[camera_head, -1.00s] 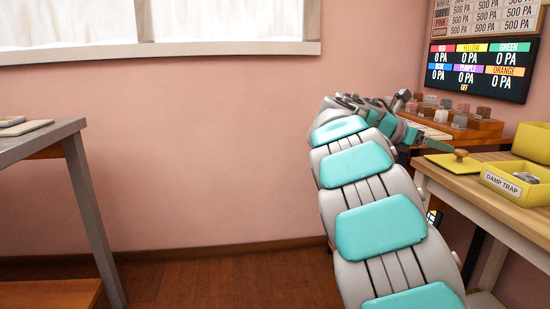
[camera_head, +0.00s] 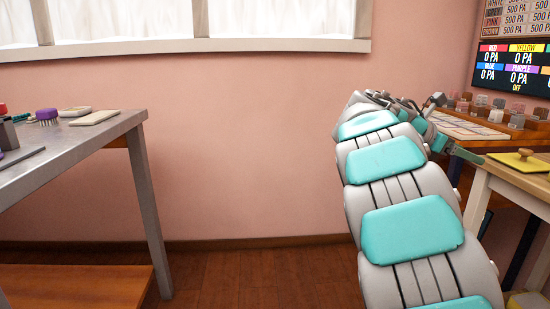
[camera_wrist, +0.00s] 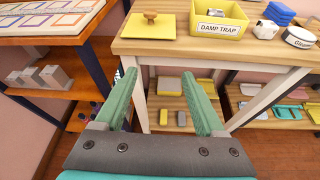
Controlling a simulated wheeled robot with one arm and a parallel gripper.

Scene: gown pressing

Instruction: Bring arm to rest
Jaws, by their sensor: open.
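My gripper (camera_wrist: 165,103) shows in the wrist view with its two green fingers apart and nothing between them. It points at the front of a wooden table (camera_wrist: 200,50), with the table's lower shelf seen beyond the fingers. In the head view my arm reaches forward on the right side, and my gripper (camera_head: 455,150) is at its far end, beside the table's left edge. The fingertips are small there.
A yellow lid (camera_wrist: 149,25) with a wooden knob and a yellow box labelled DAMP TRAP (camera_wrist: 221,28) are on the wooden table. A metal-topped table (camera_head: 75,140) stands at left. A screen (camera_head: 515,68) hangs at right. Floor between the tables is clear.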

